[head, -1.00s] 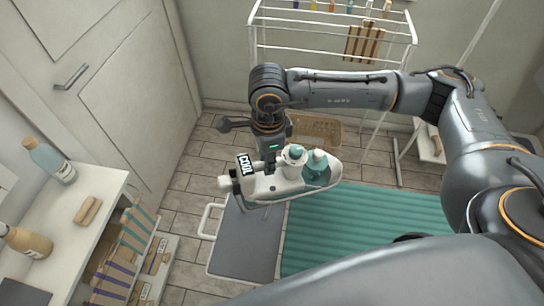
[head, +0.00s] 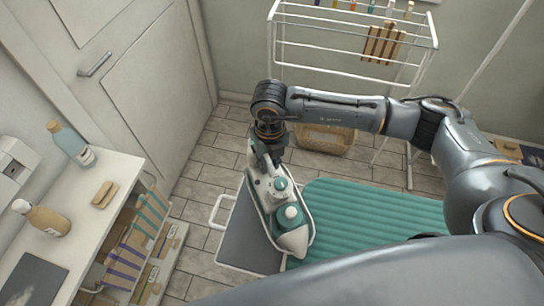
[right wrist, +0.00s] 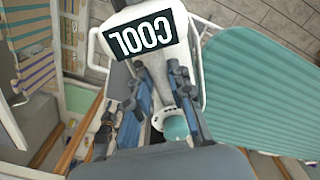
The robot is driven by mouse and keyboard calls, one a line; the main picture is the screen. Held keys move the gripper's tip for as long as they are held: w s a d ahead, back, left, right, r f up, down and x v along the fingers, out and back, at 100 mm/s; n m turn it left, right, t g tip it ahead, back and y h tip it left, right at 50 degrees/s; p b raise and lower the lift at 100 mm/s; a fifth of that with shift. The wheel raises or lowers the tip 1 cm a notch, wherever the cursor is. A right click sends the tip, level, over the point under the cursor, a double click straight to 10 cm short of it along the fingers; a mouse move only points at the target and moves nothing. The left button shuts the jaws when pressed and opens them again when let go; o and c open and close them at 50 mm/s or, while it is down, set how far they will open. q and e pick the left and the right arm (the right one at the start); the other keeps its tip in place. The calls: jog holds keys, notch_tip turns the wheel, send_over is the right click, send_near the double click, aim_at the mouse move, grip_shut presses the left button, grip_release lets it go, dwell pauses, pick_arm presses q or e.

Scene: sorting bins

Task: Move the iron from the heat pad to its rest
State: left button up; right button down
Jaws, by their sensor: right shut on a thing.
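The white and teal iron (head: 292,238) is over the left end of the ironing board, its tip pointing toward the bottom of the head view. My right gripper (head: 265,160) is shut on its handle. The iron's back carries a "COOL" sign, which shows upside down in the right wrist view (right wrist: 145,38). Under and beside the iron is a grey plate (head: 240,240) with a white wire loop at its left. I cannot tell whether the iron touches it. A dark grey pad (head: 30,282) lies on the white counter at lower left. My left gripper is not in view.
The teal ironing board (head: 375,215) extends right of the iron. The white counter (head: 120,170) holds two bottles and a brown brush-like block. A drying rack (head: 350,50) and a basket (head: 325,142) stand behind.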

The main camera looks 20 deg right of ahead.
aim_at(267, 176)
jog(key=m, duration=0.2)
jog(key=f+m, duration=0.1)
jog(key=m, duration=0.1)
jog(key=shift+w+a, duration=0.1)
jog(key=shift+a, duration=0.15)
jog(key=m, duration=0.1)
jog(key=f+m, duration=0.1)
jog(key=m, duration=0.1)
jog(key=shift+a+f+m+p, duration=0.15)
jog(key=shift+m+p, duration=0.15)
jog(key=shift+p, duration=0.1)
jog(key=shift+f+b, duration=0.6)
jog(key=shift+f, duration=0.25)
jog(key=shift+w+g, duration=0.1)
jog(key=shift+g, duration=0.3)
jog(key=shift+w+r, duration=0.1)
